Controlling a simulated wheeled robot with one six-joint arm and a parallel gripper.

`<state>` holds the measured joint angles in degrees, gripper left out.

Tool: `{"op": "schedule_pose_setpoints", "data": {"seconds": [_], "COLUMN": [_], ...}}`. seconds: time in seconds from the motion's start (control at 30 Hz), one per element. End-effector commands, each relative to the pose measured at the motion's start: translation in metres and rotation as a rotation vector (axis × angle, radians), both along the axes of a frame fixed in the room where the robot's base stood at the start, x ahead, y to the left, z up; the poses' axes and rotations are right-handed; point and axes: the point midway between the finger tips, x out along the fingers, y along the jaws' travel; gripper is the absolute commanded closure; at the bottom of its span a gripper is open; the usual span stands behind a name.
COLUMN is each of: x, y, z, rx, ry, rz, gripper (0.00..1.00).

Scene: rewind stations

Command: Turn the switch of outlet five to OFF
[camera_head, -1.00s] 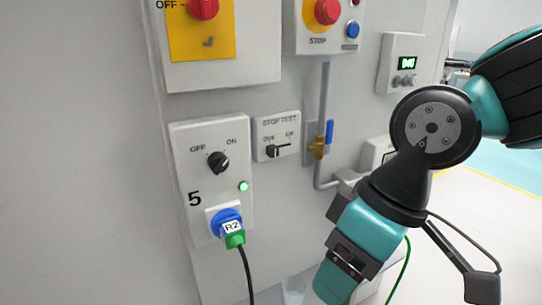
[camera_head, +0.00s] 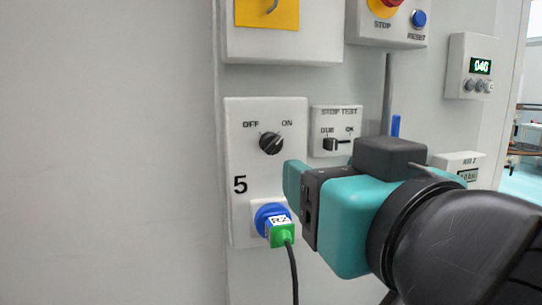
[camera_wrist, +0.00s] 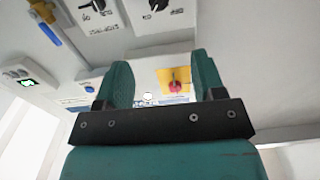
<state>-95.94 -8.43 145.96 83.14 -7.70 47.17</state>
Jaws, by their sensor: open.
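The outlet five panel (camera_head: 238,218) is a pale box with a black "5" at its lower left. Its black rotary switch (camera_head: 271,143) sits between the OFF and ON marks and its pointer appears to lean right, towards ON. In the wrist view the switch (camera_wrist: 157,6) shows at the top edge. A blue plug with a green end (camera_head: 274,219), tagged R2, sits in the socket, its black cable hanging down. My gripper (camera_head: 296,183) is open and empty, below and right of the switch and apart from it. It hides the spot of the panel's green lamp.
Above are a yellow switch plate (camera_head: 273,14) and a STOP box with a blue button (camera_head: 419,18). A display unit (camera_head: 474,65) is further right. The wall to the left is bare.

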Motion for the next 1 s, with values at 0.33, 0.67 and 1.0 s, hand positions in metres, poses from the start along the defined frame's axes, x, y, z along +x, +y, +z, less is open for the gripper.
{"op": "schedule_pose_setpoints", "data": {"seconds": [0.33, 0.67, 1.0], "x": [0.045, 0.088, 0.135], "y": [0.011, 0.024, 0.036], "z": [0.009, 0.008, 0.005], "rx": [-0.01, -0.01, -0.003], "ry": [-0.001, 0.003, 0.003], "rz": [-0.012, -0.008, -0.009], "gripper": [0.37, 0.37, 0.37]}}
